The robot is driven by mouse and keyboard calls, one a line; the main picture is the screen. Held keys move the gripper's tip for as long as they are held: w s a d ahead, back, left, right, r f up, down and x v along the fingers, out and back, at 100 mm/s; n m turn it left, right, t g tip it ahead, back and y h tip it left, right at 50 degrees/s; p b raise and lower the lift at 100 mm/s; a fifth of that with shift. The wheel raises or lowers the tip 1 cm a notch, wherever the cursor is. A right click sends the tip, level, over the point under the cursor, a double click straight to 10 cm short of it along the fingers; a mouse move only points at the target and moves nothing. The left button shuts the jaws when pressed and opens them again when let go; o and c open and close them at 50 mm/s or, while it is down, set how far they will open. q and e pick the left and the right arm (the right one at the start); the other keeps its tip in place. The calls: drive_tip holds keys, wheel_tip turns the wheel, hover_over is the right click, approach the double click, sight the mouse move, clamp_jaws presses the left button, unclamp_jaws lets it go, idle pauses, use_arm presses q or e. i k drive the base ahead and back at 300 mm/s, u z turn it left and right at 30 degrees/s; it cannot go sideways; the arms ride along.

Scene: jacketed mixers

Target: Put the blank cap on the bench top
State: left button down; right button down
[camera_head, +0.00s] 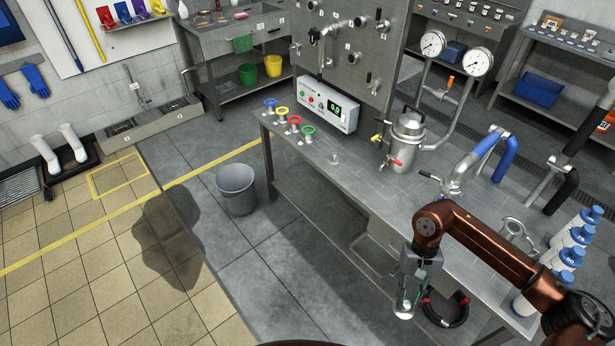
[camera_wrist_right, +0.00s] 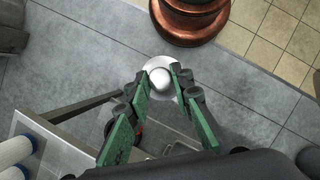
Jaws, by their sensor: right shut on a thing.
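My right gripper (camera_head: 410,285) hangs low in front of the steel bench (camera_head: 375,192), out past its front edge and over the floor. It is shut on a shiny, rounded metal piece that looks like the blank cap (camera_head: 404,309). In the right wrist view the green fingers (camera_wrist_right: 160,92) pinch the round silver cap (camera_wrist_right: 162,78) from both sides, with the grey floor beyond it. The cap is apart from the bench top. My left gripper does not show.
On the bench stand a jacketed steel vessel (camera_head: 407,142), a control box (camera_head: 327,104), coloured rings (camera_head: 295,120) and white bottles with blue caps (camera_head: 576,237). A black hose clamp or ring (camera_head: 446,309) lies near the gripper. The bench's middle front is largely clear.

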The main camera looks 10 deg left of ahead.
sight(324, 151)
drive_tip(key=u, duration=1.35)
drive_tip(key=i, duration=1.85)
drive_tip(key=z, duration=0.8)
drive_tip(key=i, duration=1.15)
drive_tip(key=z, duration=0.85)
